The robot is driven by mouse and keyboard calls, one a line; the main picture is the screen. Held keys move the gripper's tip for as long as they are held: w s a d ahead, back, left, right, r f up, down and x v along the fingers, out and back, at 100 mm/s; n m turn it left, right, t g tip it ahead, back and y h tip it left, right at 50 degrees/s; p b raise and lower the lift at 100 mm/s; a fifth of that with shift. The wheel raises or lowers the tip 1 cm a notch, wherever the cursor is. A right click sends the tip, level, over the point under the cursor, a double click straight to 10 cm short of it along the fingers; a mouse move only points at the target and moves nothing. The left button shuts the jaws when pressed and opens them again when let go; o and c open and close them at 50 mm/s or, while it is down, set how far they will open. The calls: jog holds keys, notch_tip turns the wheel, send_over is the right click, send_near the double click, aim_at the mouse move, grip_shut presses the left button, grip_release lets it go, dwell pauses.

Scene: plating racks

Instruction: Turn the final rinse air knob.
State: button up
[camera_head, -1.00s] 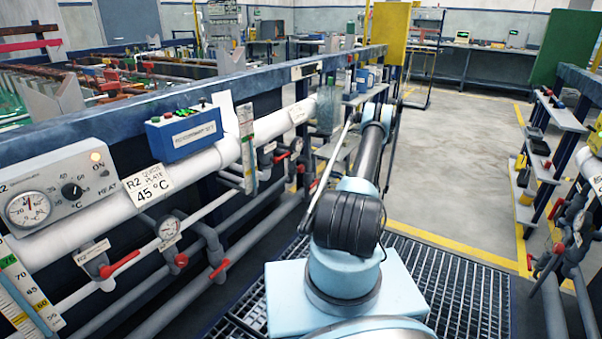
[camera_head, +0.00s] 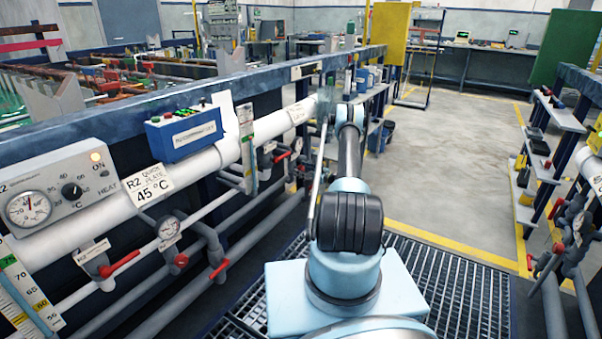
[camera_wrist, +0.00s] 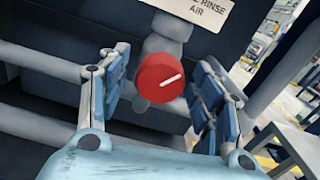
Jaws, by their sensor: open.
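The final rinse air knob (camera_wrist: 161,78) is a round red knob with a white pointer line, seen in the wrist view on a grey valve body (camera_wrist: 165,32). Its pointer slants up to the right. A partly cut-off label (camera_wrist: 205,12) above it reads "RINSE AIR". My gripper (camera_wrist: 158,100) is open, with one blue finger to the left of the knob and one to the right. Both fingers look apart from the knob; the depth between them is hard to judge. In the head view the knob cannot be made out, and my arm hides the gripper.
A grey pipe (camera_wrist: 30,128) runs behind on the left in the wrist view, and a grey table (camera_wrist: 295,145) stands at the right. In the head view, a white pipe (camera_head: 85,222) with gauges and red-handled valves lines the left rack. The floor (camera_head: 450,150) to the right is clear.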

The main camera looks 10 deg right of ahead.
jog(key=shift+w+a, duration=0.25)
jog(key=shift+a, duration=0.05)
jog(key=c, duration=1.1)
jog(key=shift+o, duration=0.2)
jog(key=shift+m, duration=2.2)
jog(key=o, duration=1.1)
jog(key=shift+c, duration=0.2)
jog(key=v, duration=1.2)
